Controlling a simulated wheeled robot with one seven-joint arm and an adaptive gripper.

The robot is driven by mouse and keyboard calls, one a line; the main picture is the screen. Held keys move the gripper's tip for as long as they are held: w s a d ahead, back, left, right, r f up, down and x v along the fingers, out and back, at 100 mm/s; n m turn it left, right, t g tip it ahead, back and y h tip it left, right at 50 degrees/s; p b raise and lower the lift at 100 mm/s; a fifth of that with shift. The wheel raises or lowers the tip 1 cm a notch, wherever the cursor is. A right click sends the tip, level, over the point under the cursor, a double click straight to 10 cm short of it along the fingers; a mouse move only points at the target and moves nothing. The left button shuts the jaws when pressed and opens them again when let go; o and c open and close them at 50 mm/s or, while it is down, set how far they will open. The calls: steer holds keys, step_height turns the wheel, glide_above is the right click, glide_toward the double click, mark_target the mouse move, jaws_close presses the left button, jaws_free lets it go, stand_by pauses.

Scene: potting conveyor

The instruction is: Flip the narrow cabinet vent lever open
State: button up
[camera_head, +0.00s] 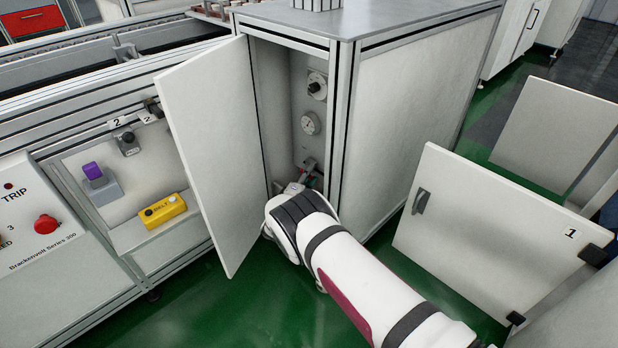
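The narrow cabinet (402,128) stands in the middle with its tall white door (205,150) swung open to the left. On its inside back panel are a round knob (317,86) and a round gauge (310,123). Below the gauge is a small fitting with a red part (309,168), which looks like the vent lever; its position cannot be made out. My gripper (301,185) reaches into the lower part of the opening, right at this fitting. My wrist hides most of the gripper, so its fingers and any contact cannot be told.
To the left is the conveyor with a TRIP panel (40,232), a purple switch (93,171) and a yellow BELT box (163,211). A white door marked 1 (490,235) stands at the right. Green floor (250,310) is free below the cabinet.

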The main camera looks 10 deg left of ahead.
mark_target(303, 170)
jaws_close()
steer(key=n, duration=0.1)
steer(key=r+n+g, duration=0.1)
steer(key=n, duration=0.1)
steer(key=shift+a+r, duration=0.1)
steer(key=shift+a, duration=0.05)
steer(key=n+g, duration=0.1)
steer(key=r+n, duration=0.1)
steer(key=shift+w+a+n+g, duration=0.2)
steer(key=shift+n+g, duration=0.2)
steer(key=n, duration=0.1)
steer(key=n+g+h, duration=0.1)
steer(key=r+n, duration=0.1)
steer(key=shift+w+a+g, duration=0.35)
steer(key=shift+a+g, duration=0.05)
steer(key=shift+w+a+r+n+g+h, duration=0.1)
steer(key=shift+a+n+g+h, duration=0.1)
steer(key=shift+n+g+h, duration=0.3)
steer(key=shift+w+a+n+g+h, duration=0.1)
steer(key=shift+a+n+h, duration=0.1)
steer(key=shift+n, duration=0.5)
jaws_free()
